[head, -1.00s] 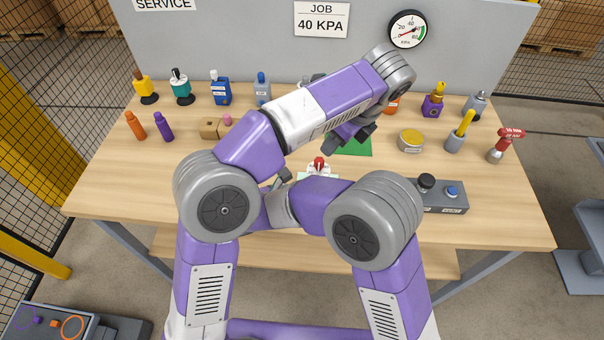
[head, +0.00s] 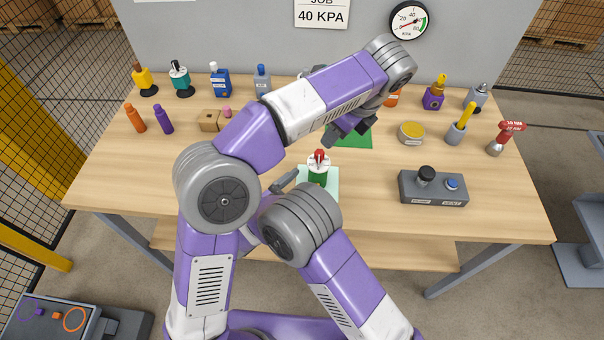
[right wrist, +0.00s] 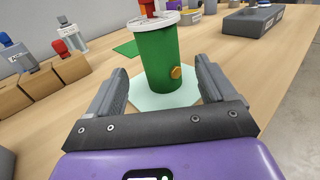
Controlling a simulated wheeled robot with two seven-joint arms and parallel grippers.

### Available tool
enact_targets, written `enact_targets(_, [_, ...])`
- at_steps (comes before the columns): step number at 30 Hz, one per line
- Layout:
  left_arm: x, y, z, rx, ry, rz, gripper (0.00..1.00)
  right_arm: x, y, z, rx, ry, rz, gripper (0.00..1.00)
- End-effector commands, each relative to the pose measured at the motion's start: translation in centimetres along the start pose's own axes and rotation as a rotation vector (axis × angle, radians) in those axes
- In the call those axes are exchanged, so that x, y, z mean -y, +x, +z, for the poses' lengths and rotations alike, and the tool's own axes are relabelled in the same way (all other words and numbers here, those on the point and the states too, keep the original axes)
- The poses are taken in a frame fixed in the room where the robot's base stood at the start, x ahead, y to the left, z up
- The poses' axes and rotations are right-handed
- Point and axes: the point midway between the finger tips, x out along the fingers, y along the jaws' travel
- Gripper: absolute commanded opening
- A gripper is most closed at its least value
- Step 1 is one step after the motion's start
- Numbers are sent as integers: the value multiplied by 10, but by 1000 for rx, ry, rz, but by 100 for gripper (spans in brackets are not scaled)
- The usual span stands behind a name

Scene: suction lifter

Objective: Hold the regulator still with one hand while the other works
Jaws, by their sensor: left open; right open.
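The regulator is a green cylinder (head: 318,174) with a white cap and a red knob. It stands upright on a pale mat (head: 331,187) near the middle of the bench. In the right wrist view the regulator (right wrist: 158,62) stands between and just beyond the fingers of my open right gripper (right wrist: 162,80), with an orange knob on its side. In the head view my right gripper (head: 284,181) is left of the regulator, mostly hidden by my arm. My left gripper (head: 350,130) is open and empty, above and behind the regulator near a green mat (head: 358,141).
A grey button box (head: 433,189) stands to the right. Several bottles and tools line the back, including a yellow tin (head: 411,133) and a red-headed tool (head: 505,137). A gauge (head: 409,21) hangs on the panel beside a 40 KPA sign (head: 321,13). The bench front is clear.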

Motion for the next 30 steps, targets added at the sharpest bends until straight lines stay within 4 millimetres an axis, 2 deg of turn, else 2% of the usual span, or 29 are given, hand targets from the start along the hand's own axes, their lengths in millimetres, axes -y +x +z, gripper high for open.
enact_targets(1, [0, 0, 0, 0, 0, 0, 43, 1, 15, 3, 2, 4, -9, 84])
enact_targets(3, [0, 0, 0, 0, 0, 0, 43, 2, 28, 4, 1, 4, -9, 84])
enact_targets(9, [0, 0, 0, 0, 0, 0, 43, 1, 59, 4, 1, 3, -6, 84])
enact_targets(15, [0, 0, 0, 0, 0, 0, 43, 1, 73, 4, 1, 3, -4, 84])
enact_targets(24, [0, 0, 0, 0, 0, 0, 43, 0, 74, 4, 1, 3, -3, 84])
enact_targets(30, [0, 0, 0, 0, 0, 0, 43, 0, 74, 4, 1, 3, -3, 55])
